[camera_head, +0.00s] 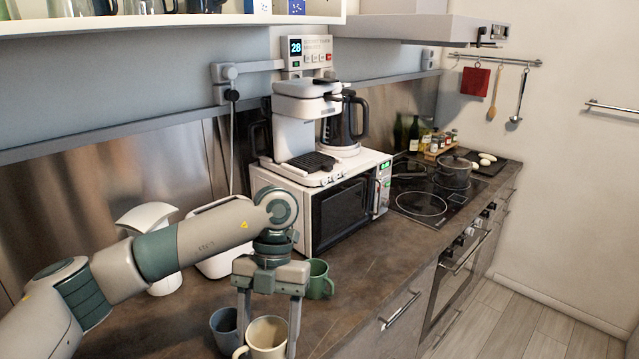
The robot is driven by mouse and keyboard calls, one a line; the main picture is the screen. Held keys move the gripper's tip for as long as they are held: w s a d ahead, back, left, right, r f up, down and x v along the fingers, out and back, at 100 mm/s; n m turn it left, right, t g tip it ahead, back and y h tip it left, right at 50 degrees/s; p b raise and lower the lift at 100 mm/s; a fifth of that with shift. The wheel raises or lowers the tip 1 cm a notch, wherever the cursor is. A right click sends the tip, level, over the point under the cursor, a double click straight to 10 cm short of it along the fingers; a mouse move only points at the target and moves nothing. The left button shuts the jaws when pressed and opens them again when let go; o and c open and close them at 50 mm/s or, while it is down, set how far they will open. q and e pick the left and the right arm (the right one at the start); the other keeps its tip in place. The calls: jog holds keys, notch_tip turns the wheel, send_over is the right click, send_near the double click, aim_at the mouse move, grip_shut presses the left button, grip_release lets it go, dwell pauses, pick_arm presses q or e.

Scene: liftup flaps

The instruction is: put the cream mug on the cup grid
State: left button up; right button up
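The cream mug (266,334) stands on the dark countertop at the bottom of the view, with its opening up and its handle toward the lower left. My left gripper (268,335) points down over it with its fingers wide apart, one on each side of the mug. The fingers look open; whether either touches the mug I cannot tell. The dark cup grid (312,162) is at the front of the white coffee machine (294,130), on top of the microwave, and is empty. My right gripper is out of view.
A blue-grey mug (223,328) and a green mug (319,281) stand close to my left gripper. The microwave (345,213) stands behind it, with a dark jug (347,122) above. A cooktop with a pot (453,172) is farther right.

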aim_at(251, 335)
pick_arm(q)
jog(key=m, duration=0.1)
jog(key=a+m+y, duration=0.1)
jog(key=m, duration=0.1)
jog(key=m+t, duration=0.1)
jog(key=shift+w+a+m+y, duration=0.25)
jog(key=shift+m+y, duration=0.15)
jog(key=m, duration=0.1)
jog(key=a+m+t+y, duration=0.1)
jog(key=m, duration=0.2)
jog(key=shift+w+a+m, duration=0.15)
jog(key=shift+a+m, duration=0.15)
jog(key=shift+m, duration=0.1)
jog(key=w+a+m+t+h, duration=0.1)
jog(key=a+m+t+h, duration=0.2)
jog(key=m, duration=2.1)
jog(key=a+t, duration=0.4)
jog(key=a, duration=0.1)
jog(key=shift+r+h, duration=0.3)
jog(key=shift+w+r, duration=0.1)
